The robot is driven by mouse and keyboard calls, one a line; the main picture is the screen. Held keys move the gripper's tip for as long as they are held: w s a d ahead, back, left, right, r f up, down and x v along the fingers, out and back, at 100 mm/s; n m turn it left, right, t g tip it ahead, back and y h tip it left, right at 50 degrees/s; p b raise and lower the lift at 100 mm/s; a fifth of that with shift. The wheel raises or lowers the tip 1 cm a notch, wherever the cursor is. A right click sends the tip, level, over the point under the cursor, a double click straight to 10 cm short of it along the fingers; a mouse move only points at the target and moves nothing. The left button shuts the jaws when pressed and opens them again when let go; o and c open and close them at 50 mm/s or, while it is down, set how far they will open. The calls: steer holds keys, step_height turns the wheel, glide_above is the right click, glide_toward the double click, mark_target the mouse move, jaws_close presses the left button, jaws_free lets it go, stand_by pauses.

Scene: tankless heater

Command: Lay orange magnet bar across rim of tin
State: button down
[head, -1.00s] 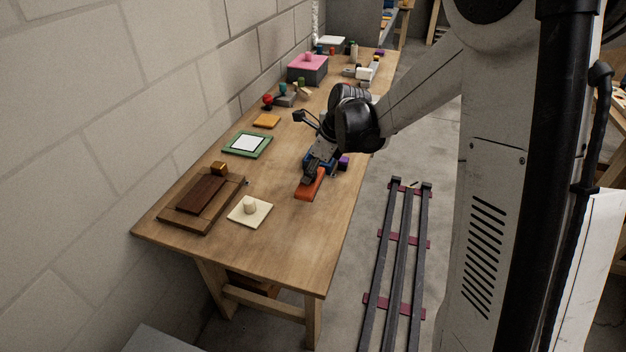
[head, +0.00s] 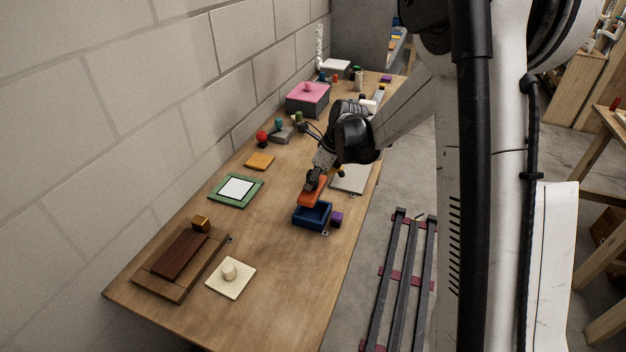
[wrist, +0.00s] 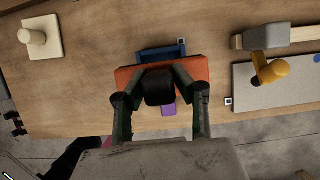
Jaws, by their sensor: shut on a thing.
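My gripper (head: 316,180) is shut on the orange magnet bar (head: 313,191), which is held about level. In the wrist view the bar (wrist: 128,78) runs left to right between the fingers of my gripper (wrist: 158,82). The tin, an open blue rectangular box (head: 311,222), stands on the table. In the head view the bar is at the tin's far side and hides part of its rim. In the wrist view the tin (wrist: 161,52) shows partly behind the bar. I cannot tell whether the bar touches the rim.
A purple block (head: 337,218) stands close beside the tin. A grey panel (head: 350,179) lies beyond it. A green-framed white square (head: 237,188), a cream plate with a knob (head: 231,278) and a brown board (head: 170,278) lie to the left. The table in front of the tin is clear.

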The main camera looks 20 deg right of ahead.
mark_target(312, 195)
steer(key=shift+s+f+b, duration=0.1)
steer(key=shift+b, duration=0.3)
step_height(312, 195, down, 6)
steer(key=b, duration=0.5)
steer(key=shift+f+b, duration=0.4)
steer(key=shift+b, duration=0.05)
stand_by(0.7)
steer(key=c, duration=1.3)
jaws_free()
steer(key=v, duration=1.2)
steer(key=shift+a, duration=0.1)
